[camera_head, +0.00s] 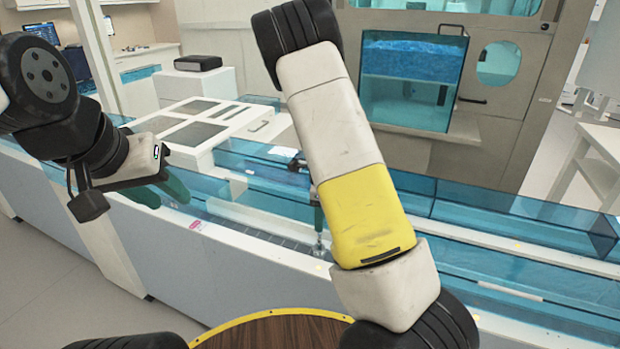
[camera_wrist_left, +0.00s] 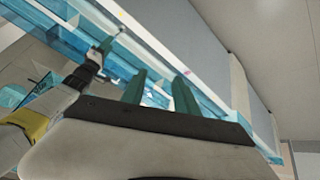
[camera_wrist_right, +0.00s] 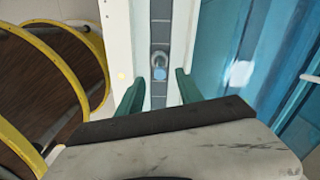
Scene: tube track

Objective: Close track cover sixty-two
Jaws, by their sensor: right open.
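Clear blue track covers line the track; one raised pane (camera_head: 475,212) stands along the right stretch. I see no readable number, so I cannot tell which is sixty-two. My right gripper (camera_wrist_right: 159,95) is open and points down over the track channel. Between and beyond its fingers is a small round metal piece with a bluish top (camera_wrist_right: 159,73); I see no grip on it. In the head view my right arm hides most of this gripper. My left gripper (camera_head: 162,192) is open and empty near the track's front side at the left; its fingers also show in the left wrist view (camera_wrist_left: 160,94).
A white bench with dark panels (camera_head: 205,125) and a black box (camera_head: 198,62) stand behind the track. A cabinet with a blue window (camera_head: 412,80) stands at the back. A yellow-rimmed wooden round top (camera_head: 270,330) is at the front.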

